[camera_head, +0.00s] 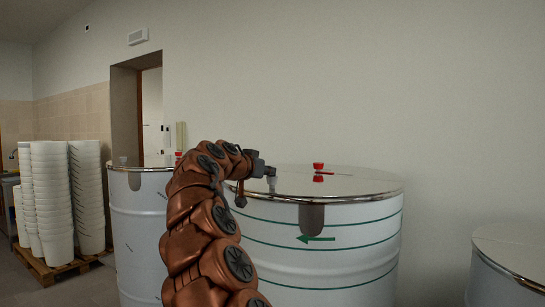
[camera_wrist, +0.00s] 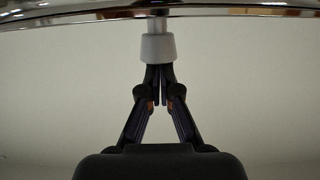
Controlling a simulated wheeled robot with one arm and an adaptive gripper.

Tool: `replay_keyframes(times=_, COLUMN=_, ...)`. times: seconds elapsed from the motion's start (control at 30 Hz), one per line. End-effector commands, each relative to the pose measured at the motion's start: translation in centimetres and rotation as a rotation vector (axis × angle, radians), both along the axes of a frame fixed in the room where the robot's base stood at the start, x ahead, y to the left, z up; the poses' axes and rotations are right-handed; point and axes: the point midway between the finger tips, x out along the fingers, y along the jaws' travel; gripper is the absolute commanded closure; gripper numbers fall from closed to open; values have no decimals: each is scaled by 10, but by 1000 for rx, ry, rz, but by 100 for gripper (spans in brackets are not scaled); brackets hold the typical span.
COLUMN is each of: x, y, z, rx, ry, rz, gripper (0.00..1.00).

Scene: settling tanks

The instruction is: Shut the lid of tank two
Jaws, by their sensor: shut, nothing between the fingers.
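A large white tank (camera_head: 330,260) with green bands and a green left-pointing arrow stands in the middle of the head view. No number is readable on it. Its shiny lid (camera_head: 355,183) lies level across the top, with a red knob (camera_head: 318,167) and a small grey peg (camera_head: 271,185) near its left side. Whether the lid is fully seated is unclear. My gripper (camera_wrist: 160,72) is shut and empty. Its fingertips are at the end of the grey peg (camera_wrist: 158,47), in line with it; contact is unclear. The lid's shiny edge (camera_wrist: 80,18) spans the wrist view's top.
Another white tank (camera_head: 135,220) stands at the left, partly behind my arm. A third lidded tank (camera_head: 510,260) is cut off at the right. Stacked white buckets (camera_head: 60,190) stand on a wooden pallet (camera_head: 58,267) at far left.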

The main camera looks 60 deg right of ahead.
Motion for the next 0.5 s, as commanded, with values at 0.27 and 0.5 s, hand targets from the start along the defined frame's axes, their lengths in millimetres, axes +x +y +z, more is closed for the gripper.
replay_keyframes(times=0.27, x=-1, y=1, z=-11, rx=-5, ry=0, rz=-3, gripper=100)
replay_keyframes(times=0.5, x=0, y=0, z=-14, rx=1, ry=2, rz=-5, gripper=100)
